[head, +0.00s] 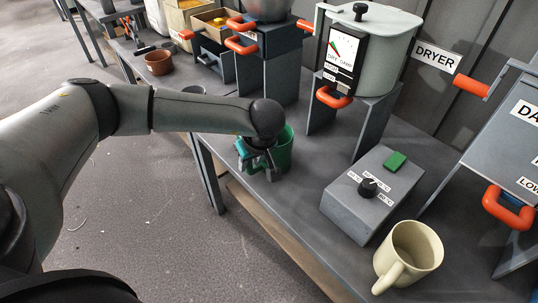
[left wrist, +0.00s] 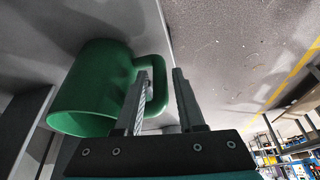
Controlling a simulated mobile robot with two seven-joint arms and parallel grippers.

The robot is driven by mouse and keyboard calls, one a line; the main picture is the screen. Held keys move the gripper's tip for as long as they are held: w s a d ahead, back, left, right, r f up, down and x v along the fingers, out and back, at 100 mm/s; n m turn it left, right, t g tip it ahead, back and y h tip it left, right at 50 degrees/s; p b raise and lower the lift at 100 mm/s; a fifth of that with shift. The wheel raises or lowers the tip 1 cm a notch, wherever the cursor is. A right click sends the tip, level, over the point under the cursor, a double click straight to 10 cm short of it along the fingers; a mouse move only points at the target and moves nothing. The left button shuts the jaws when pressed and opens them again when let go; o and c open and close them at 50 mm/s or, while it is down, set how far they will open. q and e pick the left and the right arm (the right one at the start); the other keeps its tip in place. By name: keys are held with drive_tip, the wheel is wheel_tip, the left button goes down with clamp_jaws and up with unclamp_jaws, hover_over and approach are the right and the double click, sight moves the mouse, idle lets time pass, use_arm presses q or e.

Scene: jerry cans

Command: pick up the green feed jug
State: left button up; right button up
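The green feed jug (head: 285,150) stands on the grey bench near its front edge, partly hidden in the head view by my left gripper (head: 260,165). In the left wrist view the green jug (left wrist: 92,85) is at the left, with its handle toward my gripper (left wrist: 161,74). The two fingers are apart, and the outer part of the handle shows between them. A gap shows between the handle and the right finger. I cannot tell whether the left finger touches the handle. My right gripper is not in view.
A grey box (head: 345,212) with a dial and green button and a cream mug (head: 415,245) stand right of the jug. A dryer hopper (head: 385,60) with an orange-handled gate stands behind. A brown pot (head: 158,63) is at far left. Open floor lies before the bench.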

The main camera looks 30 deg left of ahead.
use_arm(q)
drive_tip(key=shift+x, duration=0.75)
clamp_jaws()
